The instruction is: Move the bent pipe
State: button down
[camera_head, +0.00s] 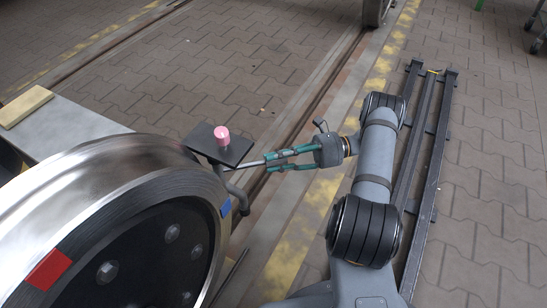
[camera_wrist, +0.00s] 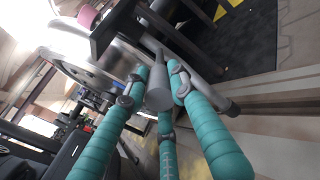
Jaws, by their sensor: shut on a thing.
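The bent pipe (camera_head: 236,188) is grey. In the head view its straight end runs into my gripper (camera_head: 270,161), and its curved part hangs beside the wheel rim, under a small black plate. My gripper has teal fingers and is shut on the straight end. In the wrist view the pipe (camera_wrist: 158,92) lies between the fingers of my gripper (camera_wrist: 157,82), with its round end toward the camera. Its bend passes behind one finger and a dark end shows at right. I cannot tell whether the pipe touches the wheel or plate.
A large shiny wheel (camera_head: 95,170) with red and blue marks fills the lower left. A black plate (camera_head: 203,142) bearing a pink cylinder (camera_head: 222,135) is close above the pipe. A table (camera_head: 75,132) with a wooden block (camera_head: 25,106) stands behind. Open paving lies beyond.

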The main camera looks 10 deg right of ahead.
jog(key=shift+s+f, duration=0.1)
jog(key=shift+f, duration=0.1)
jog(key=c, duration=1.5)
grip_release()
jog(key=shift+o, duration=0.2)
jog(key=w+d, duration=0.1)
jog(key=d, duration=1.1)
jog(key=shift+w, duration=0.1)
jog(key=a, duration=0.8)
jog(key=s+a, duration=0.1)
jog(key=a, duration=0.3)
jog(key=shift+r, duration=0.1)
